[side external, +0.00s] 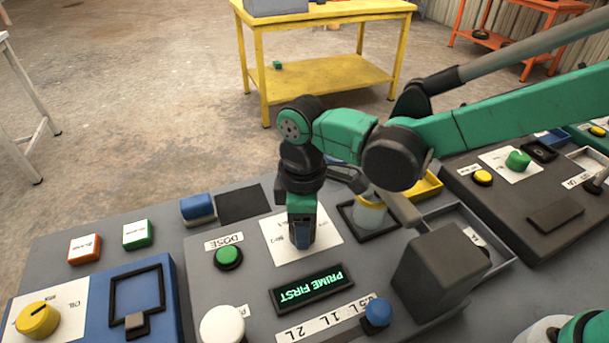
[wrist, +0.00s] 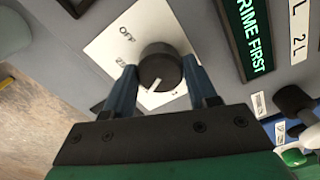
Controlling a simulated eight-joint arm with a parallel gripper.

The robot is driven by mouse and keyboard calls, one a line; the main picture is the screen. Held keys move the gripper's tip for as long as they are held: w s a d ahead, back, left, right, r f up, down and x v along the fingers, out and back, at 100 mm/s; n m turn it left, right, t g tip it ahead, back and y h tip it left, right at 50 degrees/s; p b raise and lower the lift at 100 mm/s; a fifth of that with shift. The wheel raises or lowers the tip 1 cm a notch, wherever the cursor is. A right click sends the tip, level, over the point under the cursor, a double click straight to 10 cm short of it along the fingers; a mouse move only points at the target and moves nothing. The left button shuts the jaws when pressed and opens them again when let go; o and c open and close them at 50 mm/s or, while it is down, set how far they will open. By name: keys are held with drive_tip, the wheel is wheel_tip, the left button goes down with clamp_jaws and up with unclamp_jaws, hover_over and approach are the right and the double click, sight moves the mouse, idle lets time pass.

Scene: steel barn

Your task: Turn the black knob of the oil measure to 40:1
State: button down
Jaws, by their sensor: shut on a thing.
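The black knob (wrist: 161,62) sits on a white dial plate (wrist: 112,48) in the wrist view. Its white pointer line points down and slightly left, toward my gripper's palm. The plate reads "OFF" at the upper left and a partly covered mark starting "25" lower left; other marks are hidden or too small to read. My gripper (wrist: 160,76) is shut on the knob, one blue finger on each side. In the side external view my gripper (side external: 301,232) points down over the white plate (side external: 330,233) and hides the knob.
A display (side external: 311,290) reads "PRIME FIRST". Near it are a green DOSE button (side external: 228,256), a white round control (side external: 222,324) and a blue knob (side external: 377,313) by "0.5L 1L 2L". A dark block (side external: 440,268) stands to the right. A yellow-capped jar (side external: 369,213) stands behind.

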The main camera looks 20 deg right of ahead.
drive_tip(key=shift+c, duration=1.3)
unclamp_jaws()
drive_tip(key=shift+r, duration=2.85)
drive_tip(key=shift+d, duration=0.1)
drive_tip(key=w+d+r+m+t, duration=0.1)
drive_tip(key=d+r+m+t, duration=0.2)
drive_tip(key=d, duration=0.5)
drive_tip(key=w+d+r+m, duration=0.1)
drive_tip(key=d+r+m, duration=0.1)
drive_tip(key=d+m, duration=0.5)
drive_tip(key=s+d+f+m+t, duration=0.1)
drive_tip(key=s+d+m+t, duration=0.2)
drive_tip(key=s+d, duration=0.3)
drive_tip(key=shift+s+f+t, duration=0.15)
drive_tip(key=shift+s+t, duration=0.45)
drive_tip(key=shift+s, duration=0.05)
